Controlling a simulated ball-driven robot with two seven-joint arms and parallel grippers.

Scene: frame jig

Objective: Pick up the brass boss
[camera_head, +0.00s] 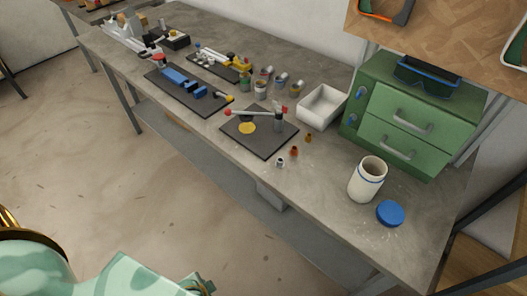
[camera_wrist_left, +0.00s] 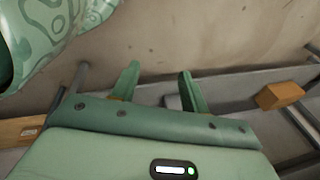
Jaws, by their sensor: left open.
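Several small bosses stand on the bench in front of the dark jig plate (camera_head: 262,146) in the head view. One is silver (camera_head: 280,162), one is copper-orange (camera_head: 293,151), and one is golden-brown (camera_head: 308,138). The golden-brown one looks most like the brass boss, but they are too small to be sure. A flat yellow disc (camera_head: 247,128) lies on the jig plate. My left gripper (camera_wrist_left: 157,82) is open and empty in the left wrist view, with no boss between its fingers. My right gripper is not in view.
A white open tray (camera_head: 322,106), a green drawer cabinet (camera_head: 400,115), a white jar (camera_head: 367,180) and a blue lid (camera_head: 390,213) stand on the right of the bench. The bench front edge is clear.

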